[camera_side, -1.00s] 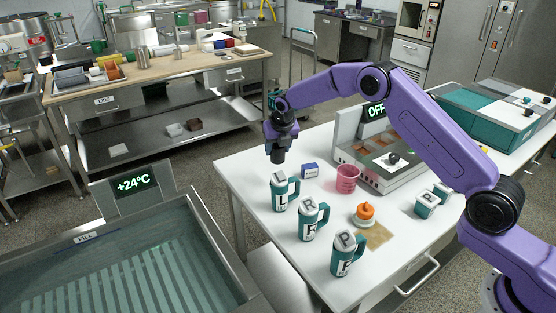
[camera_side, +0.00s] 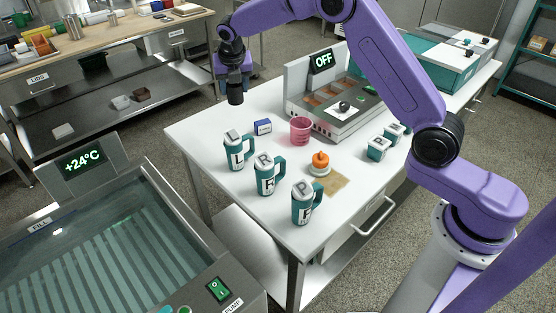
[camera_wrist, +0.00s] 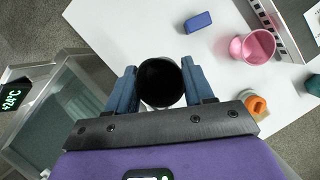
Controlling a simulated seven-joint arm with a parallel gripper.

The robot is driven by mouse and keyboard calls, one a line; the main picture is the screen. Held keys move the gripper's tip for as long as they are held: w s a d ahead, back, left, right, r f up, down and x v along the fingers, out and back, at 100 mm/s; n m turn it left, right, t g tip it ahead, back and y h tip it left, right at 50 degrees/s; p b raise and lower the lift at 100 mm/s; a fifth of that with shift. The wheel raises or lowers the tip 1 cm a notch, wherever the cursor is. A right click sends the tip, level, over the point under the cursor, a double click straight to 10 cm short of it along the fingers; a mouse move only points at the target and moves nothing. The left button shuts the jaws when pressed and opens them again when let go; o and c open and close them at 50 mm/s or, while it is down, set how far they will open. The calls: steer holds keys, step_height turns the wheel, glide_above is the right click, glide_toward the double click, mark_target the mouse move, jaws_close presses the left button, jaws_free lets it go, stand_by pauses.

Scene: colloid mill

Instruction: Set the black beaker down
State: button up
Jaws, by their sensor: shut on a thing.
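The black beaker (camera_side: 235,93) hangs upright below my gripper (camera_side: 235,74) in the side view, clear above the far left edge of the white table (camera_side: 205,120). In the wrist view I look into the beaker's dark open mouth (camera_wrist: 161,83). The two blue fingers of my gripper (camera_wrist: 160,88) are shut on it from both sides. The table edge passes behind the beaker there, with floor to the left. What lies straight under the beaker is hidden.
A blue box (camera_side: 263,126) and a pink beaker (camera_side: 301,130) stand on the table near the heater reading OFF (camera_side: 335,105). Lettered teal mugs (camera_side: 266,176) line the front, by an orange-topped item (camera_side: 320,163). A water bath (camera_side: 90,250) is left.

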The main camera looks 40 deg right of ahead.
steer(key=s+d+m+g+h, duration=0.1)
steer(key=s+d+m+g, duration=0.2)
steer(key=s+m, duration=0.75)
steer(key=s+d+m+g+h, duration=0.1)
steer(key=s+d+m+g, duration=0.35)
steer(key=s, duration=1.05)
steer(key=shift+m+t, duration=0.7)
steer(key=shift+t, duration=0.15)
steer(key=w+f, duration=0.4)
steer(key=w+a+f, duration=0.1)
steer(key=w+f, duration=0.3)
steer(key=f, duration=0.1)
steer(key=w+a+f, duration=0.1)
steer(key=w+f, duration=0.4)
steer(key=shift+f, duration=0.1)
steer(key=shift+w+f, duration=0.15)
steer(key=shift+f, duration=0.8)
steer(key=shift+w+f, duration=0.1)
steer(key=shift+f, duration=0.85)
steer(key=o, duration=1)
steer(key=shift+f, duration=0.15)
